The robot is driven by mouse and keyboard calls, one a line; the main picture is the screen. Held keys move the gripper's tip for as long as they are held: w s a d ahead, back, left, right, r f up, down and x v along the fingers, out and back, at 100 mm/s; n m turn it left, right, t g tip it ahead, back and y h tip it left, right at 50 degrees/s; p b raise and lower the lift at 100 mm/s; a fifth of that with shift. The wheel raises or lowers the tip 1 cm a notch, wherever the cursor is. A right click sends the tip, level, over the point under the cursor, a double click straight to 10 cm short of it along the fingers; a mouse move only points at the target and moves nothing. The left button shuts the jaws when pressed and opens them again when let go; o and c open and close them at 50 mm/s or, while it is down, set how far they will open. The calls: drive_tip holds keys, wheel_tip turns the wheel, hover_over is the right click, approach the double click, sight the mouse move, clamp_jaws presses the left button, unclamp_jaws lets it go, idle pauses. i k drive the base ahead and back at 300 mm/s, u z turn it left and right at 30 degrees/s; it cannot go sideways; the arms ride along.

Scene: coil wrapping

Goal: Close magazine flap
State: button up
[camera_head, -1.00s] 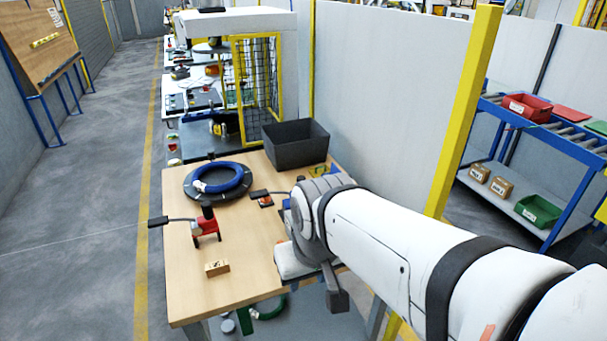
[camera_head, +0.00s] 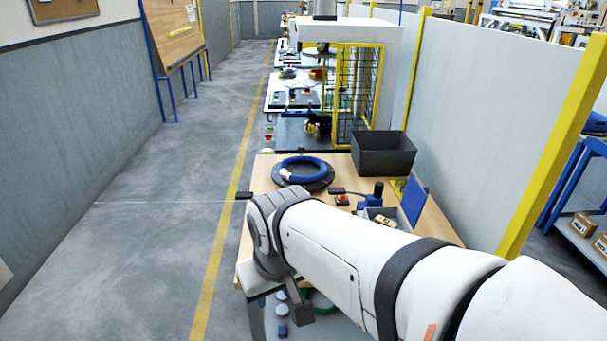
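A blue panel (camera_head: 413,202), which looks like the magazine flap, stands raised and slightly tilted at the right side of the wooden table. Left of it is a grey open box (camera_head: 383,213) with small light pieces inside, partly covered by my arm. My gripper is not visible; the arm hides that area.
A blue coil (camera_head: 318,164) lies on a black round plate (camera_head: 322,183) near the table's back. A black bin (camera_head: 383,153) stands at the back right. A small red device (camera_head: 342,200) sits right of the coil. The grey floor aisle (camera_head: 165,220) on the left is clear.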

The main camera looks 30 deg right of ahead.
sight(415, 197)
drive_tip(key=u, duration=1.55)
drive_tip(key=k, duration=2.4)
drive_tip(key=z, duration=1.4)
drive_tip(key=i, duration=1)
